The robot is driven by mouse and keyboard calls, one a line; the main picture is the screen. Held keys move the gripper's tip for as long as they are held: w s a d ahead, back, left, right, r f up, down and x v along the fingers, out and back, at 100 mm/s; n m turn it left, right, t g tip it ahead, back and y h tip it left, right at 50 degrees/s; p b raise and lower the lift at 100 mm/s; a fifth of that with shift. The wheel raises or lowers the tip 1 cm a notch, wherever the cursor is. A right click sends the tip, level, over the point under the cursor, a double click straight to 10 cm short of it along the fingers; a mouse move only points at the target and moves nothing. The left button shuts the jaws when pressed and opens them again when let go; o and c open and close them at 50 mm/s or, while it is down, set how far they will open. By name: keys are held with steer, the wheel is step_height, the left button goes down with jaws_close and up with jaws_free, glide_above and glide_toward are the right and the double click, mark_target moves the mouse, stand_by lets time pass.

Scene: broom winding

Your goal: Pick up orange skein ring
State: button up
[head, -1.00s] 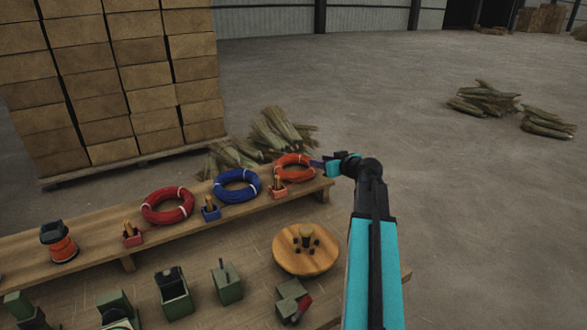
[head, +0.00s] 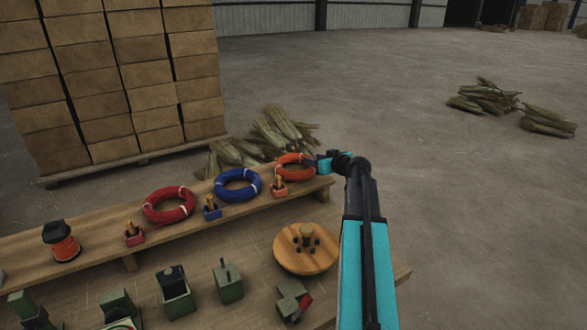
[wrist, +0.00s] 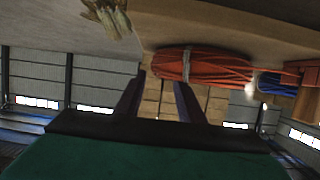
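The orange skein ring (head: 284,165) lies on the raised wooden shelf near its right end. It also shows close up in the wrist view (wrist: 215,66), with a pale tie around it. My gripper (head: 314,161) is at the ring's right side in the head view. In the wrist view my gripper (wrist: 160,84) has its two dark fingers apart with nothing clearly between them. The right finger's tip is close to the ring's edge. I cannot tell whether they touch.
On the shelf (head: 100,227), a blue ring (head: 228,193) and a red ring (head: 150,213) lie to the left, with small peg blocks between. A round wooden disc (head: 290,262) and green fixtures stand on the lower bench. Broom straw bundles (head: 275,135) lie behind.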

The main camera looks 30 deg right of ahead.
steer(key=shift+p+x, duration=0.35)
steer(key=shift+x, duration=1.7)
jaws_close()
